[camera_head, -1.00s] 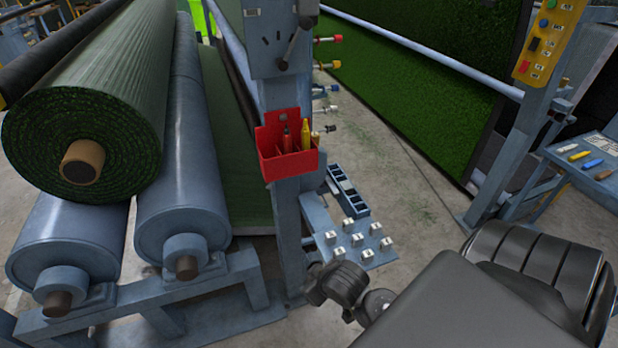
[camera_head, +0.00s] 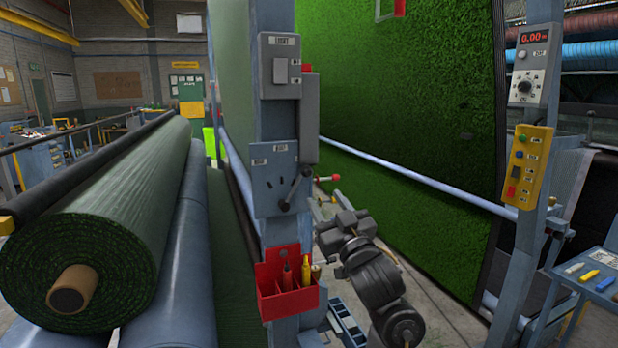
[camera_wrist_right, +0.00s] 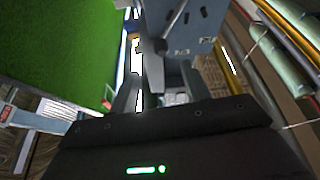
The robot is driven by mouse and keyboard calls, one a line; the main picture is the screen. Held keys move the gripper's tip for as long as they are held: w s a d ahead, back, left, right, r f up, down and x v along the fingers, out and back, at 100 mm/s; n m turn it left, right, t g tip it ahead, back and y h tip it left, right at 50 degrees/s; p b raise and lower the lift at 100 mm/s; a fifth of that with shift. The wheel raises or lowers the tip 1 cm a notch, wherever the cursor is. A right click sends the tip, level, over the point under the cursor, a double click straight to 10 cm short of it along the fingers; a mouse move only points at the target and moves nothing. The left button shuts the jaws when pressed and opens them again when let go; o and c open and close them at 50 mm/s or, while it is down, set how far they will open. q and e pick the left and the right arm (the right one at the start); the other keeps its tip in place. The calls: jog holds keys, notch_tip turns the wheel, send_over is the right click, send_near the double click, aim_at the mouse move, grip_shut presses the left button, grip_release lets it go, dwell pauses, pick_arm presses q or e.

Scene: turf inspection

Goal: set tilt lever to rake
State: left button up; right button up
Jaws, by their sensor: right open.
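The tilt lever (camera_head: 295,190) is a dark lever with a rounded knob, on a blue-grey slotted plate (camera_head: 262,198) fixed to the post. Two small labels on the plate are too small to read. My right gripper (camera_head: 326,222) is open and empty, to the right of the lever and a little lower, apart from it. In the right wrist view the plate (camera_wrist_right: 196,38) and the lever (camera_wrist_right: 176,18) show beyond the fingers. My left gripper is not in view.
A red holder (camera_head: 284,296) with tools hangs on the post below the plate. A switch box (camera_head: 280,66) sits above it. A red-knobbed handle (camera_head: 330,178) sticks out behind the post. A turf roll (camera_head: 110,225) fills the left; a yellow button panel (camera_head: 528,165) stands at right.

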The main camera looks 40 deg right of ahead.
aim_at(310, 176)
jog(key=p+x, duration=0.2)
jog(key=x, duration=0.6)
jog(key=shift+w+r+p, duration=0.25)
jog(key=shift+w+p, duration=0.1)
jog(key=shift+w+d+r, duration=0.15)
jog(key=shift+w+d, duration=0.05)
jog(key=shift+w, duration=0.45)
grip_shut()
